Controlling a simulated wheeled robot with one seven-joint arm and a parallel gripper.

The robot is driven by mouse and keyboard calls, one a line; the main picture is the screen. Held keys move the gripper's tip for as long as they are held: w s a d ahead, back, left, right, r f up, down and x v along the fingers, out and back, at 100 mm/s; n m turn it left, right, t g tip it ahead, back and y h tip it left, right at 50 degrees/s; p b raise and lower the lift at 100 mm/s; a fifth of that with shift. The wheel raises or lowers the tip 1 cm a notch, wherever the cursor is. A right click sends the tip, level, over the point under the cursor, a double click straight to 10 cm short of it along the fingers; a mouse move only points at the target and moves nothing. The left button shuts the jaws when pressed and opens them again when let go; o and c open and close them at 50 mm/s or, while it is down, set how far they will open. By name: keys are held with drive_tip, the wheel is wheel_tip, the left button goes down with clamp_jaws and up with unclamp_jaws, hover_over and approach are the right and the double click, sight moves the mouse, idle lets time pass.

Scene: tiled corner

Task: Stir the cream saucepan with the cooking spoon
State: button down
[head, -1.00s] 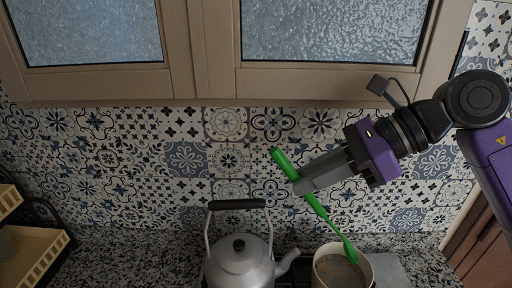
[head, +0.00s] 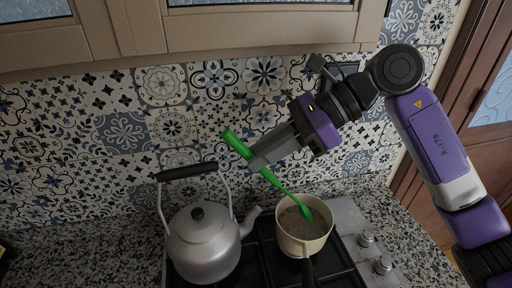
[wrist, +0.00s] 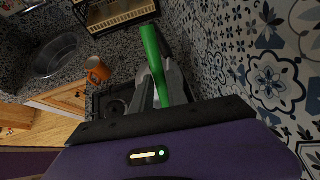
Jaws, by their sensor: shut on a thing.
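My gripper (head: 258,160) is shut on the green cooking spoon (head: 278,183), high on its handle. The spoon slants down to the right, and its lower end is inside the rim of the cream saucepan (head: 297,246). I cannot tell how deep the end sits in the brownish contents. The saucepan stands upright on the stove, its dark handle pointing toward me. In the wrist view the spoon's green handle (wrist: 154,55) rises between the fingers; the saucepan is not seen there.
A grey metal kettle (head: 203,248) stands on the stove just left of the saucepan. Stove knobs (head: 367,239) are to the right. Cabinets (head: 240,32) hang above the tiled wall. The wrist view shows an orange mug (wrist: 97,71), a sink (wrist: 55,56) and a rack (wrist: 120,14).

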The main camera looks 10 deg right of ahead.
sight(275, 175)
drive_tip(key=shift+s+d+f+b, duration=0.1)
drive_tip(key=shift+d+f+b, duration=0.25)
drive_tip(key=shift+f+b, duration=0.65)
drive_tip(key=shift+w+d+f+b, duration=0.1)
drive_tip(key=shift+d+f+b, duration=0.2)
drive_tip(key=shift+f+b, duration=0.65)
drive_tip(key=shift+s+d+f+b, duration=0.1)
drive_tip(key=shift+d+f+b, duration=0.25)
drive_tip(key=shift+f+b, duration=0.65)
drive_tip(key=shift+d, duration=0.1)
